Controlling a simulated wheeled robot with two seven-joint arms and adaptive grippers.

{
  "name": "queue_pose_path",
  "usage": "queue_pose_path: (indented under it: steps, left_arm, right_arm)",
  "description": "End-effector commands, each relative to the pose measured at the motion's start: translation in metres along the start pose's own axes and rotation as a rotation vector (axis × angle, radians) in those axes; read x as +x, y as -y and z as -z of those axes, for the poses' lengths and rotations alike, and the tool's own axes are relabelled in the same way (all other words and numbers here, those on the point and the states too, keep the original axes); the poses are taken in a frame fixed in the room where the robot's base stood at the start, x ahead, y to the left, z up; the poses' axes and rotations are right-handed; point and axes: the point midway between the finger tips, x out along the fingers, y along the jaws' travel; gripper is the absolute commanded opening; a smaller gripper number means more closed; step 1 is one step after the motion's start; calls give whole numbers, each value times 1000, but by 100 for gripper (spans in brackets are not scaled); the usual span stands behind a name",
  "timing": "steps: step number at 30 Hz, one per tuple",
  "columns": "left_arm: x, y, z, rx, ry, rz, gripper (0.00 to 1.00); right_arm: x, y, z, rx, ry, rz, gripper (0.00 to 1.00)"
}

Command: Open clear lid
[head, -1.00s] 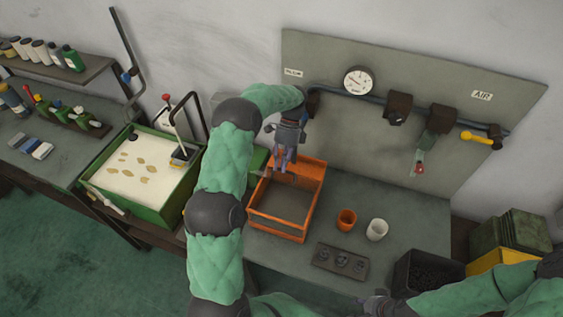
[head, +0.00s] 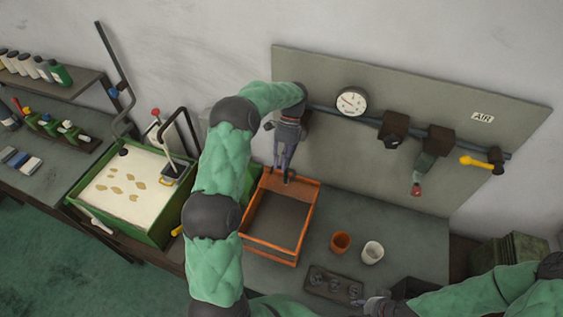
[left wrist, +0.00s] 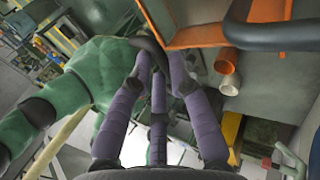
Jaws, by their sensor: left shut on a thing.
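An orange-framed box (head: 244,247) stands on the grey bench, its dark floor visible. Its clear lid is see-through, so its pane and exact angle are hard to make out. My left gripper (head: 286,181) points down at the box's far edge, shut on what looks like the lid's edge or handle. In the left wrist view, its purple fingers (left wrist: 155,60) come together at a dark curved piece, with the orange frame (left wrist: 200,37) beside them. My right gripper (head: 376,304) is at the bottom edge, small and partly cut off; its opening is unclear.
An orange cup (head: 340,242) and a white cup (head: 372,252) stand right of the box. A dark tray (head: 333,287) lies in front of them. Behind is a panel with a gauge (head: 352,101) and valves. A green tub (head: 160,228) stands left of my arm.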

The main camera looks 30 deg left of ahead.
Motion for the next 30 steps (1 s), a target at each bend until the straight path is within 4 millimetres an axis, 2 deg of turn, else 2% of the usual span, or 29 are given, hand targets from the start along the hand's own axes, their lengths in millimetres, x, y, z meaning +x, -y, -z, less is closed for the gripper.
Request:
queue_pose_path:
  steps: [1, 11, 12, 13, 14, 30]
  left_arm:
    - [11, 5, 1, 7, 1, -4, 0]
    - [12, 5, 0, 7, 2, -6, 0]
    - [12, 5, 0, 6, 2, -6, 31]
    - [12, 5, 0, 6, 2, -7, 39]
    - [12, 5, 0, 6, 3, -7, 43]
    - [3, 5, -3, -2, 4, 11, 43]
  right_arm:
    - [1, 0, 0, 0, 0, 0, 40]
    - [1, 0, 0, 0, 0, 0, 40]
    - [2, 0, 0, 0, 0, 0, 40]
    - [1, 0, 0, 0, 0, 0, 40]
    - [1, 0, 0, 0, 0, 0, 40]
    - [1, 0, 0, 0, 0, 0, 40]
